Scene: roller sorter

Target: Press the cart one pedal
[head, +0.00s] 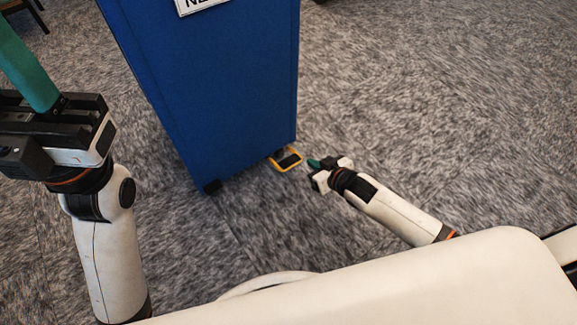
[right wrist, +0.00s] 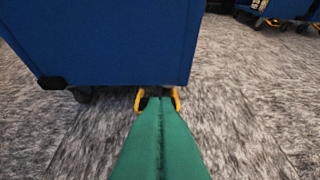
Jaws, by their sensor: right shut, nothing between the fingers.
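A tall blue cart (head: 225,85) stands on the carpet in the head view, with part of a white label at its top. A pedal with a yellow frame and dark middle (head: 286,160) sticks out low at its base. My right gripper (head: 314,163) is shut and empty, low near the floor just right of the pedal. In the right wrist view its green fingers (right wrist: 160,135) point at the pedal (right wrist: 140,100) and hide its middle; I cannot tell if they touch. My left gripper (head: 25,70) is raised at the left, its tips cut off by the frame.
The blue cart's underside shows a dark caster (right wrist: 82,95) in the right wrist view. More blue carts (right wrist: 290,9) with yellow pedals stand far off at the upper right. Grey carpet (head: 430,90) right of the cart is clear. Dark furniture legs show at the head view's top left.

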